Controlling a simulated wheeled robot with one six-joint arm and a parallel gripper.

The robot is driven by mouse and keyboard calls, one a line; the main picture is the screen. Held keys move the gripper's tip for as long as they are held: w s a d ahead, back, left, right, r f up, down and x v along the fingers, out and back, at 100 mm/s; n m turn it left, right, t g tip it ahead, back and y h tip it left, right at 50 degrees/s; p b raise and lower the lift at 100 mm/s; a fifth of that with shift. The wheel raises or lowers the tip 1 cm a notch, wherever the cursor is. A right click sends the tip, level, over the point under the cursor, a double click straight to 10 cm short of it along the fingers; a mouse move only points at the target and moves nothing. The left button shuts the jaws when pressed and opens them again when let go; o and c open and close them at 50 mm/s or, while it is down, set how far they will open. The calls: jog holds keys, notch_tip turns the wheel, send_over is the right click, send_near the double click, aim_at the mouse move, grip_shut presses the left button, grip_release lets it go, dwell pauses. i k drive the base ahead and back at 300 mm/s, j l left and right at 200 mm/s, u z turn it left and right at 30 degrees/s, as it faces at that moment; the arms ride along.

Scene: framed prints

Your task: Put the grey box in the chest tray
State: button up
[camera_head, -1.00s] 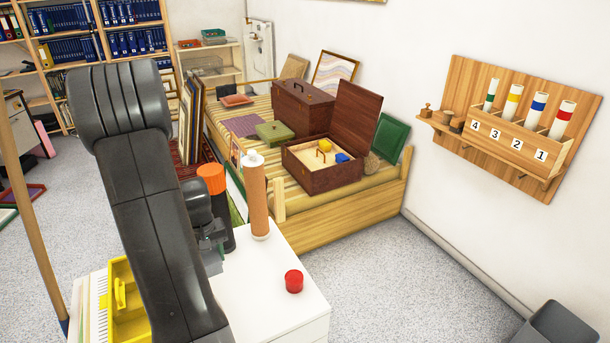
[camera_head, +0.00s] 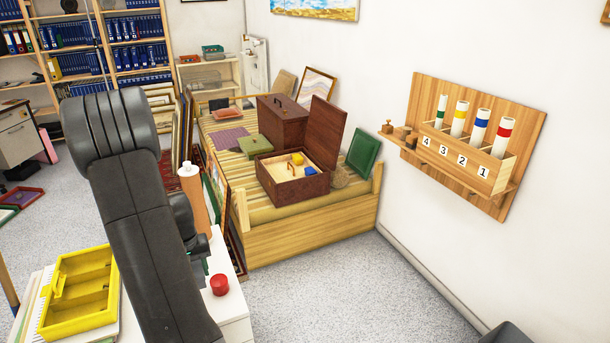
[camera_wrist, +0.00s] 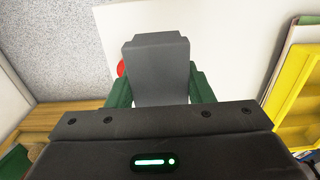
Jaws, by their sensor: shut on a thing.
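The grey box (camera_wrist: 158,68) is held between the green fingers of my gripper (camera_wrist: 160,88) in the wrist view, over a white surface. In the head view my dark arm hides the box and most of my gripper. The brown chest (camera_head: 300,190) stands with its lid up on the striped daybed, beyond and to the right of my arm. Its pale tray (camera_head: 277,170) shows inside, with a yellow thing (camera_head: 297,159), a blue thing (camera_head: 310,171) and a small handle.
A white cabinet top (camera_head: 236,308) carries a red round thing (camera_head: 219,285) and a brown roll (camera_head: 194,200). A yellow tray (camera_head: 112,292) lies at left. The daybed (camera_head: 310,232) has a wooden end board. A rack (camera_head: 470,145) hangs on the wall. Floor right of the daybed is clear.

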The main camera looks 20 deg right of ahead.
aim_at(276, 170)
jog(key=i+l, duration=0.15)
jog(key=l, duration=0.25)
jog(key=i+l+u, duration=0.1)
jog(key=l, duration=0.35)
jog(key=i+l, duration=0.2)
jog(key=l, duration=0.25)
jog(key=i+l+u, duration=0.1)
jog(key=l, duration=0.3)
jog(key=i+l, duration=0.15)
jog(key=l, duration=0.3)
jog(key=i+l+u, duration=0.1)
jog(key=i+l, duration=0.4)
jog(key=i, duration=0.2)
jog(key=i+l+u, duration=0.15)
jog(key=i+l, duration=0.35)
jog(key=i, duration=1)
